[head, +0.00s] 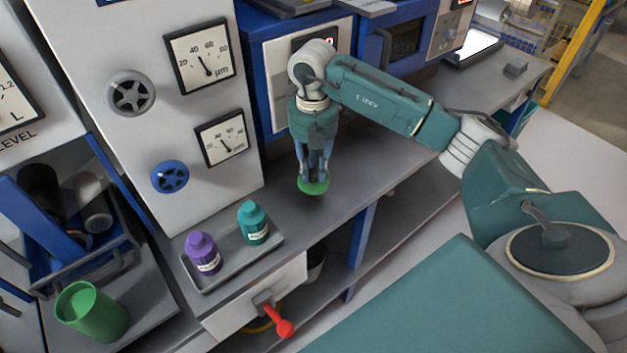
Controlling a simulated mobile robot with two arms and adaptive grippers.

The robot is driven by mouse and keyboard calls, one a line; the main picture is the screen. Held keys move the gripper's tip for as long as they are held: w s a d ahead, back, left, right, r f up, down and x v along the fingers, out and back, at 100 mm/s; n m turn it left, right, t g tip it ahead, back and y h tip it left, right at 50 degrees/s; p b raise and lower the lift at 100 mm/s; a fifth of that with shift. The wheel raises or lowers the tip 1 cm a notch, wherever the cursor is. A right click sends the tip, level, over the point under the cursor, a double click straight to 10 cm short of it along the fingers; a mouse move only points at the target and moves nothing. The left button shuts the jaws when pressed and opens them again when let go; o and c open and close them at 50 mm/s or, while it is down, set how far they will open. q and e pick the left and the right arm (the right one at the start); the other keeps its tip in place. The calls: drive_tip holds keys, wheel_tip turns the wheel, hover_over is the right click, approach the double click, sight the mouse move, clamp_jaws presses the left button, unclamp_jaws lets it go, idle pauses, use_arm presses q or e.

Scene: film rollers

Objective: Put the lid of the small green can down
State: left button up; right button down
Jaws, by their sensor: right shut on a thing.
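My right gripper (313,175) points down over the grey bench, right of the tray with the two bottles. It is shut on a round, bright green lid (313,187). The lid is at the fingertips, close to the bench top; I cannot tell whether it touches the surface. A green cylindrical container (95,315) stands at the lower left; I cannot tell whether it is the small green can. My left gripper is not in view.
A grey tray (236,262) near the bench's front edge holds a purple bottle (203,254) and a teal bottle (253,223). A panel with dials and knobs (170,178) stands behind. A red handle (284,327) sticks out below. The bench (350,185) is clear right of the lid.

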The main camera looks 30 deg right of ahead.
sight(313, 183)
drive_tip(key=shift+f, duration=0.35)
wheel_tip(313, 183, down, 4)
drive_tip(key=shift+f+p, duration=0.1)
drive_tip(key=shift+p, duration=0.25)
drive_tip(key=shift+f, duration=0.1)
drive_tip(key=c, duration=1.5)
unclamp_jaws()
